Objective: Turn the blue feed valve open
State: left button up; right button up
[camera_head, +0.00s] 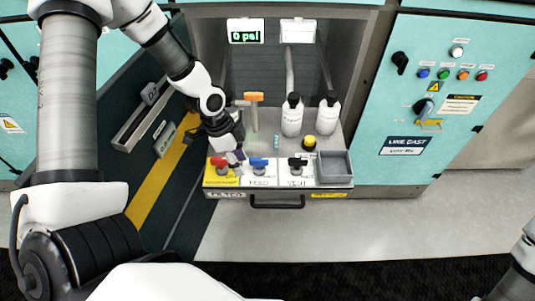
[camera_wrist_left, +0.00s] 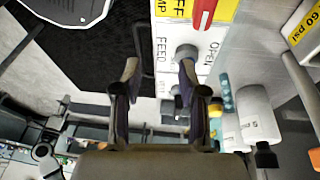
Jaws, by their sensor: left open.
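The blue feed valve (camera_head: 258,163) sits on a white panel marked FEED, between a red valve (camera_head: 220,163) on yellow and a black valve (camera_head: 297,163). Its handle lies roughly sideways in the head view. My left gripper (camera_head: 238,156) is just left of the blue valve, over the red valve's side. In the left wrist view my left gripper (camera_wrist_left: 158,68) is open and empty. A grey round hub (camera_wrist_left: 187,51) beside the FEED lettering shows near one fingertip; that finger partly hides what lies below it. I cannot tell whether they touch. My right gripper is out of view.
A display (camera_head: 245,36) reads 0 psi. A grey tray (camera_head: 336,168) is at right. A drawer handle (camera_head: 277,203) projects in front.

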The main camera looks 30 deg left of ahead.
aim_at(258, 159)
pick_arm(q)
jog(key=w+r+t, duration=0.2)
jog(key=w+r, duration=0.2)
jog(key=b+x, duration=0.3)
jog(key=b, duration=0.1)
jog(key=b+x, duration=0.3)
jog(key=x, duration=0.1)
jog(key=shift+s+a+b, duration=0.1)
jog(key=shift+s+b, duration=0.15)
jog(key=shift+b, duration=0.15)
jog(key=shift+w+f+b, duration=0.1)
jog(key=shift+f+b, duration=0.1)
jog(key=shift+b, duration=0.15)
jog(key=shift+d, duration=0.25)
jog(key=shift+r, duration=0.1)
jog(key=shift+c, duration=0.4)
grip_shut()
